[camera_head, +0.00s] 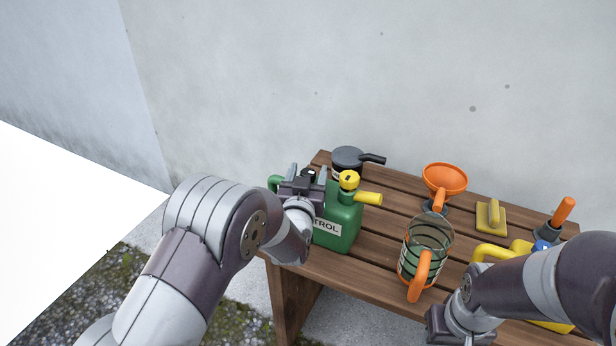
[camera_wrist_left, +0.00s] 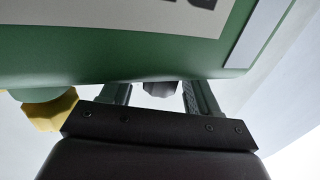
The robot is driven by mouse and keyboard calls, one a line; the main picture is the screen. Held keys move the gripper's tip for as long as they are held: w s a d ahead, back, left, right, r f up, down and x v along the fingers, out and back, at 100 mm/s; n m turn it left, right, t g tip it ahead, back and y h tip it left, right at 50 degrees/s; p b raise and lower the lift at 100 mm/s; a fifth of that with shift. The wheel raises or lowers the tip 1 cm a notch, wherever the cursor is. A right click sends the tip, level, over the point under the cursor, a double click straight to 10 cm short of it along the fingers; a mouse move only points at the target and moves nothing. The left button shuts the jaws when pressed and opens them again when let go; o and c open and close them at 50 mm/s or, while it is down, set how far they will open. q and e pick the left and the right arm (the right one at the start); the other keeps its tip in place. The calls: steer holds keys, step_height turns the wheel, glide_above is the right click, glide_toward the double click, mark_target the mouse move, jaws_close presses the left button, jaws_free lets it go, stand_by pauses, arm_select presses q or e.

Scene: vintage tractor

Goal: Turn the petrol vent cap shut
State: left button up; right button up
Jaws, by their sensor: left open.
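The green petrol can (camera_head: 338,238) stands at the left end of the wooden bench, with a yellow cap (camera_head: 349,180) and a yellow spout (camera_head: 367,198) on top. It fills the top of the left wrist view (camera_wrist_left: 120,58), where the yellow cap (camera_wrist_left: 48,112) shows at left. My left gripper (camera_head: 309,174) is open over the can's top, left of the yellow cap. In the left wrist view a small dark cap (camera_wrist_left: 160,88), apparently the vent cap, sits between the open fingers, with gaps on both sides. My right gripper (camera_head: 452,322) is low at the bench's front; its fingers are unclear.
A dark can (camera_head: 347,157) stands behind the petrol can. An orange funnel (camera_head: 444,178), a clear jug (camera_head: 428,240) with orange handle, and a yellow block (camera_head: 491,217) with a handle are to the right. A yellow container (camera_head: 492,253) is partly behind my right arm. A wall rises behind.

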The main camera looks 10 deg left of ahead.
arm_select(q)
steer(key=shift+w, duration=0.15)
steer(key=c, duration=1)
